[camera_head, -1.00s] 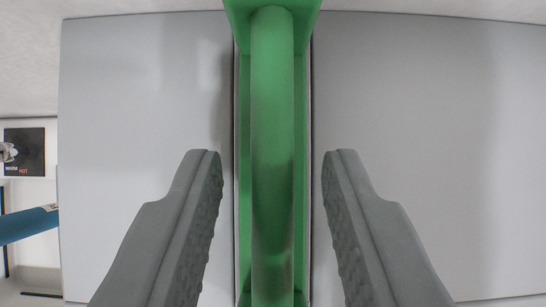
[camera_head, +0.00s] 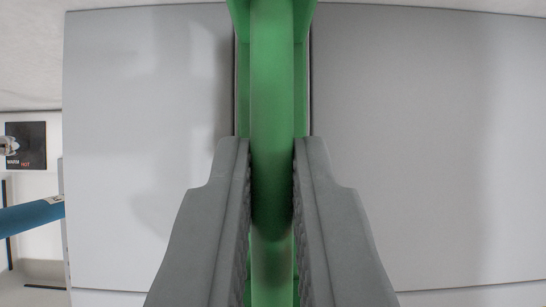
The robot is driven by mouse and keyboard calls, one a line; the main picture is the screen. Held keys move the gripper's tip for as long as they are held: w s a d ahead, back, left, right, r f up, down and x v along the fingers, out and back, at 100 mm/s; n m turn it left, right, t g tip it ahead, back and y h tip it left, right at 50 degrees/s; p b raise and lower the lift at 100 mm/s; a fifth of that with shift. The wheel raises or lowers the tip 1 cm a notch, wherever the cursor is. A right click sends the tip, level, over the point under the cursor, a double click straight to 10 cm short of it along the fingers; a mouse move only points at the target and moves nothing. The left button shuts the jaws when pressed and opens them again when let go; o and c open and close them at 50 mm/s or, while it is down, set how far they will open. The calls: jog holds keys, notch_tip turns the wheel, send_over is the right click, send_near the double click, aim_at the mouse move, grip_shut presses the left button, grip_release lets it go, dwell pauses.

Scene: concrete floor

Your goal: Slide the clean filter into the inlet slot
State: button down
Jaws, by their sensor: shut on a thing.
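A green filter frame with a rounded bar handle (camera_head: 271,75) runs vertically through the middle of the view. It sits in a narrow dark-edged slot (camera_head: 234,90) between two flat grey panels. How deep it sits in the slot cannot be told. My gripper (camera_head: 271,160) is shut on the green handle, with one grey ridged finger on each side of it. The fingers hide parts of the frame and slot lower in the view.
Grey panels spread left (camera_head: 140,150) and right (camera_head: 430,150) of the slot. At the far left are a black plate with lettering (camera_head: 32,147) and a blue bar (camera_head: 30,216). The panel faces beside my gripper are clear.

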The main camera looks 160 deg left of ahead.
jog(key=shift+r, duration=0.5)
dwell(0.3)
notch_tip(320, 180, up, 11)
jog(key=shift+f, duration=0.2)
dwell(2.0)
dwell(0.4)
